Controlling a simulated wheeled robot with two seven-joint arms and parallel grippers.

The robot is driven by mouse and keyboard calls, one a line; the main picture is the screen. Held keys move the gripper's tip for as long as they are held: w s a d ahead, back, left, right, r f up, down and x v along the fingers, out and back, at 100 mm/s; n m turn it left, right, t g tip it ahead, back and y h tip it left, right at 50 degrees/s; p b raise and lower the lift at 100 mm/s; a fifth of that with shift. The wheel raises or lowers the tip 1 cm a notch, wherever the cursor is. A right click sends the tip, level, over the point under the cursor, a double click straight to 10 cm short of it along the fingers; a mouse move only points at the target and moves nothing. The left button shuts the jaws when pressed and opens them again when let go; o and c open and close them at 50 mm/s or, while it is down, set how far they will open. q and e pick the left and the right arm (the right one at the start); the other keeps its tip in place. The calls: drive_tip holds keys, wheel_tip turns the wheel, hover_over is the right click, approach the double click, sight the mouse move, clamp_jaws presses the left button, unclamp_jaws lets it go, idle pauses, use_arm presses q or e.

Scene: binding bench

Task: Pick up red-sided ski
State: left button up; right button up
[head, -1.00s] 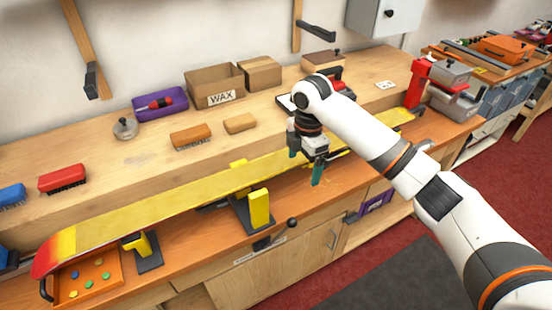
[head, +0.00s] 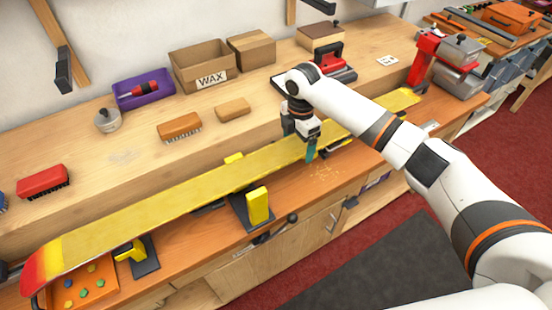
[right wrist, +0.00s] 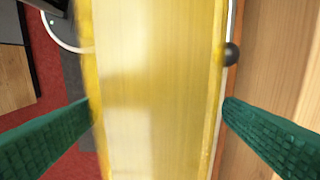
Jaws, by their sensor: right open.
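One long ski (head: 190,190) lies along the bench, its top face yellow, with a red and orange tip at the lower left. I see red only at the tip; its edges look yellow in the right wrist view (right wrist: 155,90). It rests on yellow-padded supports. My right gripper (head: 298,142) is at the ski's right half, fingers pointing down. In the right wrist view its teal fingers (right wrist: 158,112) are apart, one on either side of the ski, with nothing gripped. The far finger is partly hidden in the head view. My left gripper is not in view.
A yellow vise pad (head: 257,205) stands at the ski's near side. An orange tray (head: 105,289) with several coloured pieces sits under the tip. Brushes (head: 180,127), a WAX box (head: 203,68) and a purple bin (head: 142,92) stand on the raised shelf behind. A red tool stands at the right.

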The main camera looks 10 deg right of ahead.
drive_tip(key=f, duration=0.1)
drive_tip(key=f+p, duration=0.1)
drive_tip(key=f, duration=0.1)
drive_tip(key=shift+s+d+f, duration=0.15)
drive_tip(key=shift+d+f, duration=0.15)
drive_tip(key=shift+f, duration=0.55)
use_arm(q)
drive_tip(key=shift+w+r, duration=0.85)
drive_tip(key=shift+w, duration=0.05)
